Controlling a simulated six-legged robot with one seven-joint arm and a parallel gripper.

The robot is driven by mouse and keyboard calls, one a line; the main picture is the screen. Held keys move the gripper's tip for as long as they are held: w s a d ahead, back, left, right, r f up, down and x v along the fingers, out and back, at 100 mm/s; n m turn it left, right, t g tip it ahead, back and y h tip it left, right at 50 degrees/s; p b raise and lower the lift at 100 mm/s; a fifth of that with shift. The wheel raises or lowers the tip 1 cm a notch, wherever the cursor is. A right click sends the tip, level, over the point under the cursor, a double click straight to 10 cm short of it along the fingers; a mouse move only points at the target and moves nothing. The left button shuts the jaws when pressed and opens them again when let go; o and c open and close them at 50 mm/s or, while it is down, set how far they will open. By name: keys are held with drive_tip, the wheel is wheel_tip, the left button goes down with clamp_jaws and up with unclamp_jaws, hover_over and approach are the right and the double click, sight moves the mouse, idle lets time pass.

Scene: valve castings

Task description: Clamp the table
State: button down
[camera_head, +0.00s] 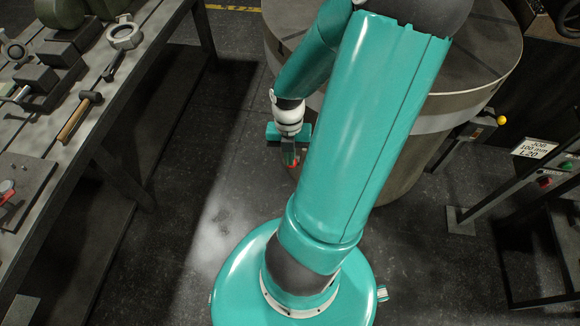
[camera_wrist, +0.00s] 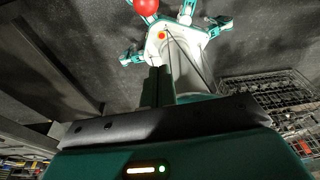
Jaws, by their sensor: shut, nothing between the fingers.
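A large round table (camera_head: 470,62) with a grey grooved top stands at the upper right in the head view, partly behind my arm. My gripper (camera_head: 289,160) hangs beside its left side, pointing down, shut and empty. A red ball (camera_wrist: 146,7) shows at the top edge of the wrist view, beyond and slightly left of the shut fingertips, apart from them in that picture. A yellow knob (camera_head: 501,120) is right of the round table.
A workbench (camera_head: 130,72) runs along the left with a hammer (camera_head: 78,118), dark blocks (camera_head: 37,77) and castings on it. A sign (camera_head: 534,148) and metal stands (camera_head: 485,200) are at the right. The dark floor (camera_head: 160,240) between bench and base is clear.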

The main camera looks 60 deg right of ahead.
wheel_tip(320, 180, down, 10)
drive_tip(key=s+a, duration=0.1)
drive_tip(key=a, duration=0.1)
drive_tip(key=shift+n, duration=0.3)
drive_tip(key=d, duration=0.1)
drive_tip(key=w+d, duration=0.2)
drive_tip(key=d, duration=0.1)
drive_tip(key=shift+r, duration=0.4)
drive_tip(key=shift+w+d+r, duration=0.15)
drive_tip(key=shift+w+r, duration=0.05)
